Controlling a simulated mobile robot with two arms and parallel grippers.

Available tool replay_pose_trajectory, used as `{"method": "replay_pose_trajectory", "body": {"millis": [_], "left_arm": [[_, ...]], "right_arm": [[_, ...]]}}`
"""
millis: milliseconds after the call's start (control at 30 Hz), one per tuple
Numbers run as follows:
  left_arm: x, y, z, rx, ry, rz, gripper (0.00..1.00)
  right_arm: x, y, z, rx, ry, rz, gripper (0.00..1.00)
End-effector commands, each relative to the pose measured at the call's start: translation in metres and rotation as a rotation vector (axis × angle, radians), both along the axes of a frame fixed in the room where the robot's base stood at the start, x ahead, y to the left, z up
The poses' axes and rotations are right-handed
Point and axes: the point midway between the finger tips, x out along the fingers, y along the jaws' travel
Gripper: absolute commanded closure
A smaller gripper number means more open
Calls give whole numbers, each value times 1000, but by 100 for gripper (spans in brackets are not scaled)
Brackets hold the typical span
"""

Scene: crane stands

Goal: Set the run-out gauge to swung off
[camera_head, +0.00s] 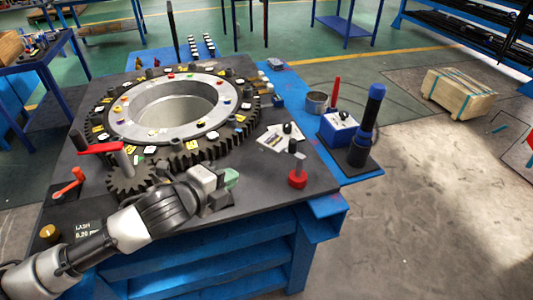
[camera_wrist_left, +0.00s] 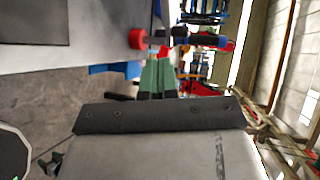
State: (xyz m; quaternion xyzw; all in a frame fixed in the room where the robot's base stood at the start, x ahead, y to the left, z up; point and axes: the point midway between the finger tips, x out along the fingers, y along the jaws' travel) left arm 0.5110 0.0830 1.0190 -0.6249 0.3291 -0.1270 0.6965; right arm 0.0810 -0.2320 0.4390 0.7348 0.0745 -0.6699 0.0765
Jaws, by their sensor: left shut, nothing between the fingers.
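A small stand with a round red base (camera_head: 298,180) and a short dark post, which I take to be the run-out gauge, is on the dark table top near its right front edge. A black round part (camera_head: 287,128) shows just behind the post; I cannot tell if they join. My left gripper (camera_head: 231,177) is left of the red base, apart from it, with green fingertips together and empty. In the left wrist view the fingertips (camera_wrist_left: 157,78) point toward the red base (camera_wrist_left: 137,39), which lies beyond them. My right gripper is not in view.
A large toothed ring (camera_head: 185,155) fills the table's middle, with a small pinion (camera_head: 128,180) and red crank handle (camera_head: 100,148) at its front left. An orange lever (camera_head: 68,185) is farther left. A black-and-blue cylinder (camera_head: 367,125) and a blue box (camera_head: 338,128) are at right.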

Motion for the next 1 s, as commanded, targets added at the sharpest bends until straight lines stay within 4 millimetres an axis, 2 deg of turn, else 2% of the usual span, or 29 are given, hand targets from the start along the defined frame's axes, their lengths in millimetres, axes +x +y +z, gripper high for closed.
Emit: {"method": "replay_pose_trajectory", "body": {"millis": [267,700,1000], "left_arm": [[11,-9,-4,-4,2,1,100],[77,-61,-29,-3,1,2,100],[104,-81,-30,-1,2,2,100]], "right_arm": [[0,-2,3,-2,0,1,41],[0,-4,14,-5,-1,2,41],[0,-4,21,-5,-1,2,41]]}}
